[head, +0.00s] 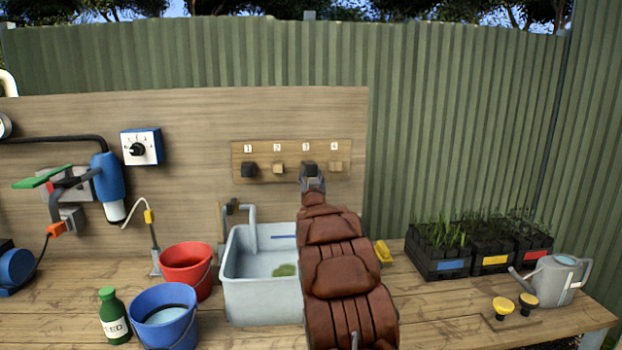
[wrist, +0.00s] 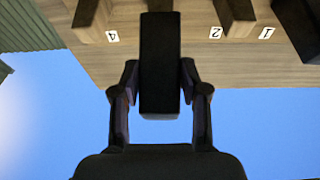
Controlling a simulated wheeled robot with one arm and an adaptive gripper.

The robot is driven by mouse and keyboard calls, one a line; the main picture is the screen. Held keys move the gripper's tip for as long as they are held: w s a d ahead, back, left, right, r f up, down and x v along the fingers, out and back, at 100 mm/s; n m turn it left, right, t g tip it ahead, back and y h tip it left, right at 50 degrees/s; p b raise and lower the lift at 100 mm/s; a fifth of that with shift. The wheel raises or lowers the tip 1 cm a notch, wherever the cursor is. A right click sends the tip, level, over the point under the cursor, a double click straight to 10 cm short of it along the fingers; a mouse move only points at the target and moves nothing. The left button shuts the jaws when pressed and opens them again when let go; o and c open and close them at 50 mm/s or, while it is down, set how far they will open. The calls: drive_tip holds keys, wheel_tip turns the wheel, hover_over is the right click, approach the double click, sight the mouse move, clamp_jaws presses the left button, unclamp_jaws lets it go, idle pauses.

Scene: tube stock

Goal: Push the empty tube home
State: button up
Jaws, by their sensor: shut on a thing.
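A wooden rail (head: 264,153) on the board carries tube ends under labels 1 to 4. Tube 1 (head: 249,170) is black, tube 2 (head: 278,169) is tan, tube 3 (head: 310,169) is black and tube 4 (head: 336,167) is tan. My gripper (head: 312,180) is at tube 3. In the wrist view, which is upside down, both fingers of my gripper (wrist: 160,85) are shut on the sides of the black tube 3 (wrist: 160,60), which hides label 3. I cannot tell from its look which tube is empty.
Below the rail stand a grey sink (head: 262,300), a red bucket (head: 188,268) and a blue bucket (head: 164,318). Black seedling trays (head: 436,265) and a watering can (head: 556,279) are at the right. The space in front of the rail is clear except for my arm.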

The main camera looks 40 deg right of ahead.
drive_tip(key=shift+w+d+f, duration=0.2)
drive_tip(key=shift+w+d, duration=0.3)
drive_tip(key=shift+w, duration=0.15)
drive_tip(key=shift+w+d+f, duration=0.2)
drive_tip(key=shift+w+d, duration=0.3)
drive_tip(key=shift+w, duration=0.15)
idle(0.8)
drive_tip(key=shift+b, duration=0.6)
idle(1.0)
drive_tip(key=shift+w+d, duration=0.4)
drive_tip(key=shift+w, duration=0.1)
idle(0.5)
drive_tip(key=shift+w+d+f, duration=0.2)
drive_tip(key=shift+w+d, duration=0.15)
drive_tip(key=shift+w, duration=0.1)
drive_tip(key=shift+w+d+f, duration=0.15)
drive_tip(key=shift+w+d, duration=0.15)
drive_tip(key=shift+w, duration=0.15)
idle(0.6)
drive_tip(key=shift+r+b, duration=0.1)
drive_tip(key=shift+b, duration=0.5)
idle(1.2)
